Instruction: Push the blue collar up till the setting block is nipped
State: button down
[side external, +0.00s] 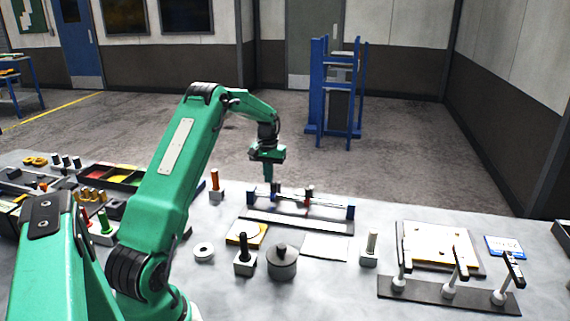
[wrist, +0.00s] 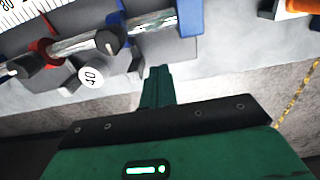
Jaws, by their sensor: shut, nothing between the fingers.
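A rod runs between two blue end posts, one of which (wrist: 188,18) shows in the wrist view. The blue collar (wrist: 118,22) with its black knob sits on the rod near that post. The red collar (wrist: 45,50) sits further left with another black knob. A dark round setting block with a white face marked 40 (wrist: 92,75) stands between the collars; I cannot tell whether either touches it. My gripper (wrist: 158,72) is shut and empty, its tips on the post side of the blue collar, apart from it. In the side view my gripper (side external: 268,178) is at the rod's left part.
A white scale (wrist: 30,12) runs along the rod. In the side view, a yellow-edged plate (side external: 246,234), a grey weight (side external: 282,264) and a black-knobbed stand (side external: 244,258) lie in front of the rail. A white sheet (side external: 325,247) lies nearby.

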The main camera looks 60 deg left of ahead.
jog(key=shift+f, duration=0.65)
jog(key=shift+f, duration=0.7)
jog(key=shift+f, duration=0.1)
jog(key=shift+w+d, duration=2.55)
jog(key=shift+w, duration=0.05)
dwell(3.0)
jog(key=shift+s+a, duration=0.15)
jog(key=shift+s+a, duration=0.25)
jog(key=shift+s+a, duration=0.15)
dwell(0.4)
